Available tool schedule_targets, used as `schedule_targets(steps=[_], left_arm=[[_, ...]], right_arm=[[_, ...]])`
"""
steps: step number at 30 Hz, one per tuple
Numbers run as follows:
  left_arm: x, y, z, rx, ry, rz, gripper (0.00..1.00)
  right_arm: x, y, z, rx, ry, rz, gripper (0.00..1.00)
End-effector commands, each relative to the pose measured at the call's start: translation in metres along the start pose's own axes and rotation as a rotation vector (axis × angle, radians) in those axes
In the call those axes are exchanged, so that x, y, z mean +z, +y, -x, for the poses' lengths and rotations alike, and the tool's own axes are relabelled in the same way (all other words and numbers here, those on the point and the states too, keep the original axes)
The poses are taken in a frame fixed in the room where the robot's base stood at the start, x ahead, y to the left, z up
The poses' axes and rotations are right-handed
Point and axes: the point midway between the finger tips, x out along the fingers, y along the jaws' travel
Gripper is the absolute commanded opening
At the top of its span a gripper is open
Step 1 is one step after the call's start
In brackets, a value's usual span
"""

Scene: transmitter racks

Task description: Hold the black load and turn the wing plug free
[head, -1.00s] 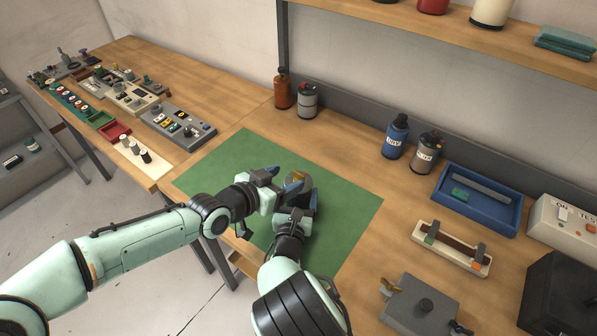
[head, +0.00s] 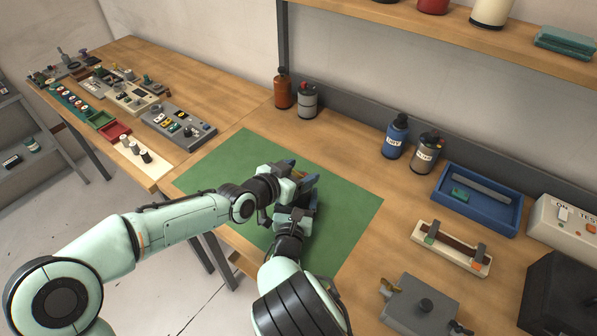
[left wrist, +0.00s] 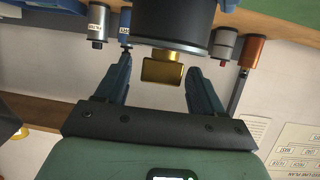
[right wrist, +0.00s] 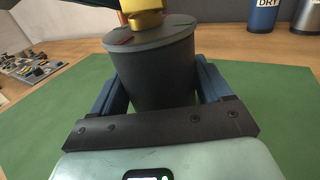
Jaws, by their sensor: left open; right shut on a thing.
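The black load (right wrist: 155,75) is a dark cylinder standing on the green mat (head: 345,205). My right gripper (right wrist: 155,92) is shut on its sides, with one blue finger on each side. The brass wing plug (left wrist: 162,68) sits at the top of the load; it also shows in the right wrist view (right wrist: 145,15). My left gripper (left wrist: 158,82) is open, with its fingers on either side of the wing plug and gaps to both. In the head view my left gripper (head: 292,170) is over the load and mostly hides it.
A blue bottle (head: 396,137) and a grey can (head: 427,152) stand behind the mat. A blue tray (head: 478,198), a cream holder (head: 452,248) and a grey fixture (head: 422,305) lie to the right. The mat around the load is clear.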

Motion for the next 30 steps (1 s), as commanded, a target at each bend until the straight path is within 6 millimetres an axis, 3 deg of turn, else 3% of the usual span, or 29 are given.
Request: schedule_targets(steps=[5,9,10,30], left_arm=[[-0.0001,-0.0001,0.0001,0.0,0.0,0.0,0.65],[-0.0002,-0.0001,0.0002,0.0,0.0,0.0,0.19],[-0.0002,-0.0001,0.0002,0.0,0.0,0.0,0.16],[0.0003,0.0011,0.0001,-0.059,-0.001,0.025,0.16]], right_arm=[[0.0003,0.0,-0.0001,0.0,-0.001,-0.001,0.3],[0.0003,0.0,-0.0001,0.0,-0.001,0.0,0.3],[0.0004,0.0,-0.0001,0.0,-0.001,0.0,0.3],[0.0004,0.0004,0.0,0.001,-0.001,0.001,0.3]])
